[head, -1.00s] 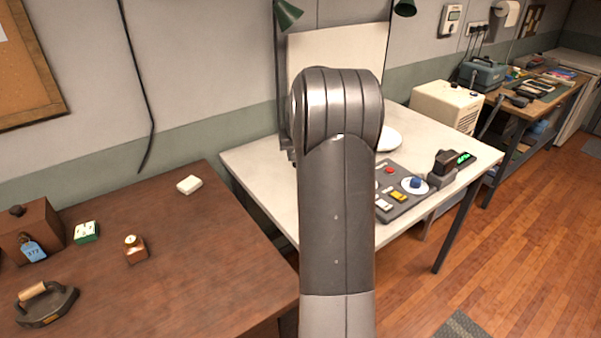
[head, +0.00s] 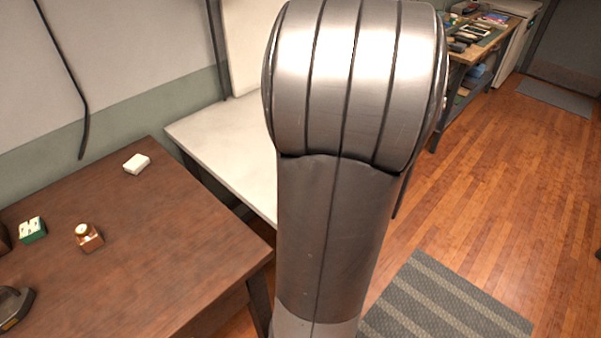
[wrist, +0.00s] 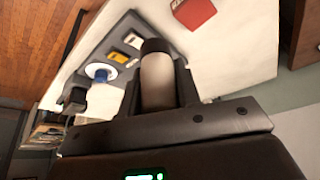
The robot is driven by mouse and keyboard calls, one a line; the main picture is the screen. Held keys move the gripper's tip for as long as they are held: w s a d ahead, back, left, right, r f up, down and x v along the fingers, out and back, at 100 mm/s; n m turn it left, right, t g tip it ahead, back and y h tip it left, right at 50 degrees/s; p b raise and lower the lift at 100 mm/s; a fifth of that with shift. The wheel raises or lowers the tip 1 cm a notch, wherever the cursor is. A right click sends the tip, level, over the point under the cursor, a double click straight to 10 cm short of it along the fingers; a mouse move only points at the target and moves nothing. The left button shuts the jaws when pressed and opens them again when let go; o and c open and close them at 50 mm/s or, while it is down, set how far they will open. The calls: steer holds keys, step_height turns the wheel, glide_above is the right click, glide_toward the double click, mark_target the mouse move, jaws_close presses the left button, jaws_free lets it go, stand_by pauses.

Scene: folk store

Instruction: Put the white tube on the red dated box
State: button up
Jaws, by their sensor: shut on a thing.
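My gripper (wrist: 157,88) shows in the wrist view, with its two fingers closed on the white tube (wrist: 157,80). The tube is pale with a dark cap and points away from the wrist. A red box (wrist: 193,12) lies on the white table at the top of the wrist view, beyond the tube and apart from it. No date can be read on it at this size. In the head view my own arm hides the gripper, the tube and the red box.
The white table (head: 225,150) stands beside a brown desk (head: 150,245). A grey tray (wrist: 113,50) on the table holds a yellow block (wrist: 119,57), a white block (wrist: 132,40) and a plate (wrist: 98,72) with a blue thing. A striped mat (head: 440,300) lies on the floor.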

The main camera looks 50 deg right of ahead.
steer(key=w+a+f, duration=0.1)
steer(key=w+f, duration=0.1)
steer(key=w+a+f, duration=0.1)
steer(key=w+f, duration=0.1)
steer(key=w, duration=0.1)
steer(key=w+a+f, duration=0.2)
steer(key=shift+w+f, duration=0.3)
steer(key=shift+f, duration=0.1)
steer(key=shift+w+f, duration=0.1)
steer(key=shift+f, duration=2)
steer(key=shift+f, duration=0.1)
steer(key=o, duration=0.8)
steer(key=shift+c, duration=0.2)
steer(key=v, duration=1.2)
